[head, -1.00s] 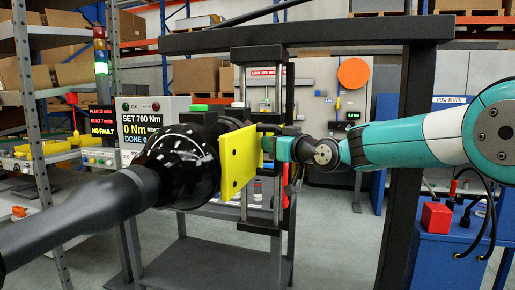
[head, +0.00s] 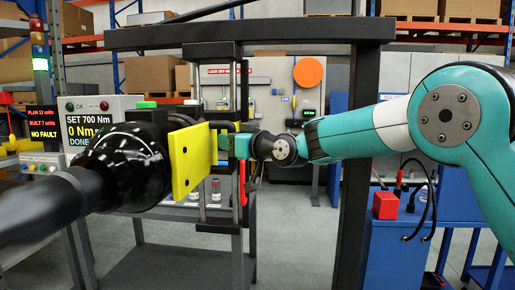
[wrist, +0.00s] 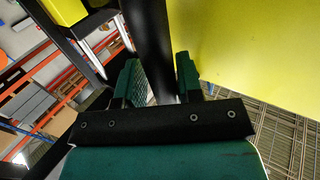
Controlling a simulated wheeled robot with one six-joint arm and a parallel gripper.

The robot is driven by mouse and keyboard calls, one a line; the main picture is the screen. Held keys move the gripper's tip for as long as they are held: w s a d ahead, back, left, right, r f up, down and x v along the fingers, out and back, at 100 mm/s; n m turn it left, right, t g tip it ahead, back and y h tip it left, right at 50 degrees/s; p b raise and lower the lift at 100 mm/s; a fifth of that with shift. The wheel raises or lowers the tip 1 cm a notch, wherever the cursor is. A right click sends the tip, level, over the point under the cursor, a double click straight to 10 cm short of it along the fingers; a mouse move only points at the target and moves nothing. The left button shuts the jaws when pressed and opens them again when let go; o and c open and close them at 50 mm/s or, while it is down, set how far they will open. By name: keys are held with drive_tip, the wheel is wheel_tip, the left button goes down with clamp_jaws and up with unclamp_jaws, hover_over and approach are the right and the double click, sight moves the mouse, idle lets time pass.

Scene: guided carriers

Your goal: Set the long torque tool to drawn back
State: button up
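The long torque tool (head: 125,165) is a big glossy black cylinder with a dark grey shaft running to the lower left. A yellow plate (head: 192,158) stands at its right end, before a dark upright frame with pale rails. My gripper (head: 240,147), on the teal arm, is just right of the plate, at a dark bar. In the wrist view, my gripper's green fingers (wrist: 160,85) stand apart, with a dark bar (wrist: 152,35) between or just beyond them. A gap shows beside the left finger; contact is unclear. The yellow plate fills the right side there.
A dark gantry post (head: 353,150) stands close behind my forearm. A blue cabinet with a red box (head: 385,205) is at lower right. A display reading 0 Nm (head: 88,127) is behind the tool. Grey floor shows between the stands.

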drive_tip(key=b+v, duration=0.6)
drive_tip(key=v, duration=1)
drive_tip(key=shift+f, duration=0.1)
drive_tip(key=s+d+f+g+h, duration=0.2)
drive_tip(key=s+f+g+h, duration=0.1)
drive_tip(key=s+f, duration=0.4)
drive_tip(key=s+d+f+m+g+h, duration=0.1)
drive_tip(key=s+d+f+g+h, duration=0.2)
drive_tip(key=s, duration=1.1)
drive_tip(key=s+d+f+m+g+h, duration=0.1)
drive_tip(key=s+d+f+g+h, duration=0.1)
drive_tip(key=s+f+g, duration=0.4)
drive_tip(key=s+f+h, duration=0.1)
drive_tip(key=s+f, duration=0.4)
drive_tip(key=f, duration=0.1)
drive_tip(key=shift+d, duration=0.35)
drive_tip(key=shift+a, duration=0.1)
